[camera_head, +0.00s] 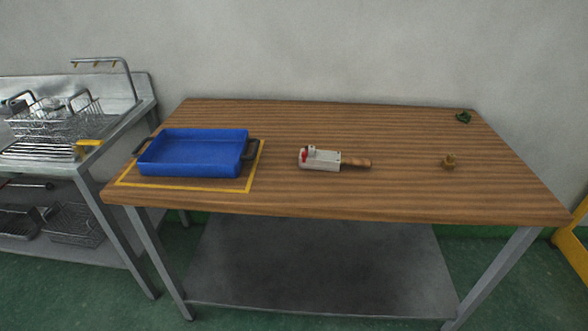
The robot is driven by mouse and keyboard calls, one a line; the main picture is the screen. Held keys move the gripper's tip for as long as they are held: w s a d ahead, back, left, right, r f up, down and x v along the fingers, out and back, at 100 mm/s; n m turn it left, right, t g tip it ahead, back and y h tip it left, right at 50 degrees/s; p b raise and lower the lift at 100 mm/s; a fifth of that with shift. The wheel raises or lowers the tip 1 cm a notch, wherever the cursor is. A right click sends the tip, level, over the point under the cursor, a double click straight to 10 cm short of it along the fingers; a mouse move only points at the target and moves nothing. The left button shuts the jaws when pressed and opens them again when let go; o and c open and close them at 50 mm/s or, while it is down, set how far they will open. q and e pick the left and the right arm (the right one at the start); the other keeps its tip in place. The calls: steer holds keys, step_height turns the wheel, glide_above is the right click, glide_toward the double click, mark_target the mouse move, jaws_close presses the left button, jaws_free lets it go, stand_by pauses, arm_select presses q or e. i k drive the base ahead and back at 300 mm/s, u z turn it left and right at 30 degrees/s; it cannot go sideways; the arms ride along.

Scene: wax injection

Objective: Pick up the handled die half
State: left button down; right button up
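The handled die half (322,160) lies near the middle of the wooden table. It is a pale grey block with a brown wooden handle (356,163) pointing right. A small red part (304,155) and a small light upright piece (311,149) show at its left end. I cannot tell whether the block is one half or two halves put together. Neither of my grippers shows in the head view, and nothing is touching the die half.
A blue tray (193,172) with dark handles stands inside a yellow outline on the table's (400,195) left. A small tan object (449,161) and a dark green item (464,117) lie on the right. A metal rack with wire baskets (58,122) stands left. Table around the die is clear.

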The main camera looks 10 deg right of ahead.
mark_target(325, 160)
steer(key=z, duration=0.6)
steer(key=k, duration=0.15)
steer(key=u, duration=1.45)
steer(key=i, duration=0.8)
steer(key=z, duration=0.85)
